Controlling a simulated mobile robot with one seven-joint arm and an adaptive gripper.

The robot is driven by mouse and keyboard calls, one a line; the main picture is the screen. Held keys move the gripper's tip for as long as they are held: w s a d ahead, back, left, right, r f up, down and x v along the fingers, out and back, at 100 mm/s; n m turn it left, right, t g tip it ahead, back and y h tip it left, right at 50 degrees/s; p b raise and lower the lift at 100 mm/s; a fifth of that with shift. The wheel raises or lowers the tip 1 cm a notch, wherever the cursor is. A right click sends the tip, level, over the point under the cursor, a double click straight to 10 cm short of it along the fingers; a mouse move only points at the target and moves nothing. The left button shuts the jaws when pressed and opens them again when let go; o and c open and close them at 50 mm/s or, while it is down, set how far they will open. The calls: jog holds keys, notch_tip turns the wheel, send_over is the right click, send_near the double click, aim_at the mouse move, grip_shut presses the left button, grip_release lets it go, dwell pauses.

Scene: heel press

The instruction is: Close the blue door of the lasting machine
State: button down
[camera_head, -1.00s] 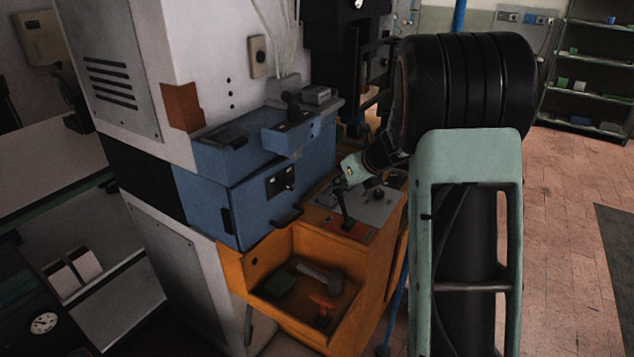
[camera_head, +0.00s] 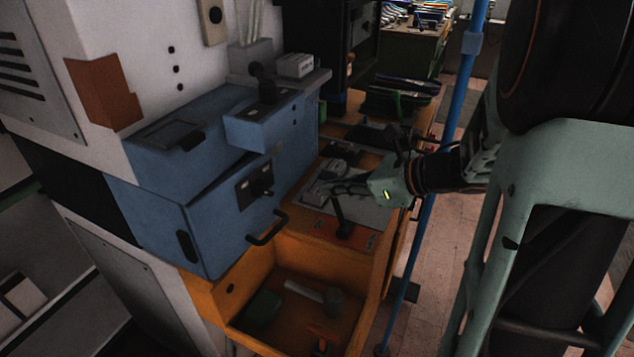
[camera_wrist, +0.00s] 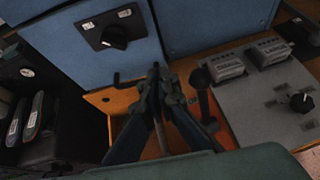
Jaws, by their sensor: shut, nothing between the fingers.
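The blue door (camera_head: 235,205) of the lasting machine has a black knob plate and a black bar handle (camera_head: 268,228). A dark wedge shows between its top edge and the blue housing above, so it looks slightly ajar. My gripper (camera_head: 328,188) is shut and empty, to the right of the door, over the grey control panel. In the wrist view the door (camera_wrist: 75,48) fills the upper left, with its knob (camera_wrist: 115,38). My shut fingertips (camera_wrist: 158,72) appear close to the door's lower right edge and handle; whether they touch cannot be told.
A black lever (camera_head: 341,215) stands on the panel just below my gripper. An orange tray (camera_head: 285,258) with a hammer lies below the door. A blue upright pole (camera_head: 440,150) stands behind my wrist. Open floor lies to the right.

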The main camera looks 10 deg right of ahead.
aim_at(276, 181)
jog(key=x, duration=0.7)
jog(key=r+p+x, duration=0.1)
jog(key=x, duration=0.3)
jog(key=shift+w+a, duration=0.1)
jog(key=shift+a, duration=0.15)
jog(key=shift+w+a, duration=0.5)
jog(key=shift+w+a+n+g+y+b, duration=0.5)
jog(key=shift+w+a+n+g+b, duration=0.25)
jog(key=shift+w+a+b, duration=0.35)
jog(key=shift+r, duration=0.1)
jog(key=shift+w+r, duration=0.1)
